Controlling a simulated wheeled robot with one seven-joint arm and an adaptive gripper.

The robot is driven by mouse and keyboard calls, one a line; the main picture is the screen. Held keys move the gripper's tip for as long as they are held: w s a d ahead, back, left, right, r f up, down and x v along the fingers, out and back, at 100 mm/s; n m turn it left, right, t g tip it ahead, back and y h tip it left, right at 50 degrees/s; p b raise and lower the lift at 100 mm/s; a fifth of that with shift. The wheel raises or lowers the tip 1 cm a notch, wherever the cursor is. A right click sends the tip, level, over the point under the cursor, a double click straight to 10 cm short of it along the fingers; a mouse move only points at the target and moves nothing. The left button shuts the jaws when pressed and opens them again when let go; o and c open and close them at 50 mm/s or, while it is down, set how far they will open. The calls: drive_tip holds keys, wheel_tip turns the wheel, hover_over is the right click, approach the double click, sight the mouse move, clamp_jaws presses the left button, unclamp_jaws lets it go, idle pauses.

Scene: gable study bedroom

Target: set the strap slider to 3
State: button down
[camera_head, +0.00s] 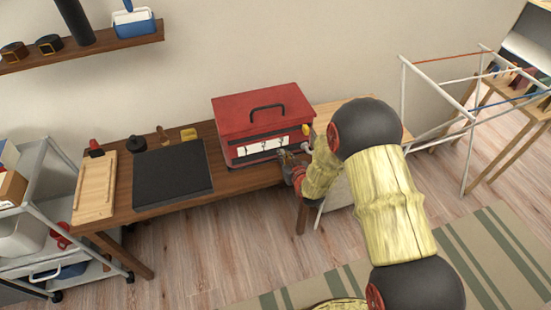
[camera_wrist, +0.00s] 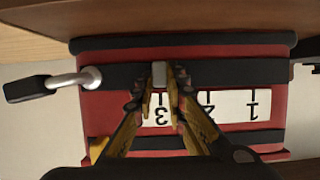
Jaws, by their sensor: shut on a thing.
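The red box (camera_head: 260,110) with a black top handle stands on the wooden table. A black strap band (camera_wrist: 232,72) and a white scale with 1, 2 and 3 (camera_wrist: 232,104) run along its front. The wrist view shows them upside down. The small grey slider (camera_wrist: 158,72) sits on the strap, in line with the 3; the fingers partly cover the scale there. My gripper (camera_wrist: 159,88) is shut on the slider. In the head view my gripper (camera_head: 287,160) is at the front of the box, and the slider cannot be made out.
A metal shackle with a black end (camera_wrist: 62,83) sticks out beside the strap. A black mat (camera_head: 172,174) and a cutting board (camera_head: 95,187) lie left on the table (camera_head: 235,183). A white rack (camera_head: 440,130) stands right, a trolley (camera_head: 60,190) left.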

drive_tip(key=c, duration=1.8)
unclamp_jaws()
drive_tip(key=v, duration=1.2)
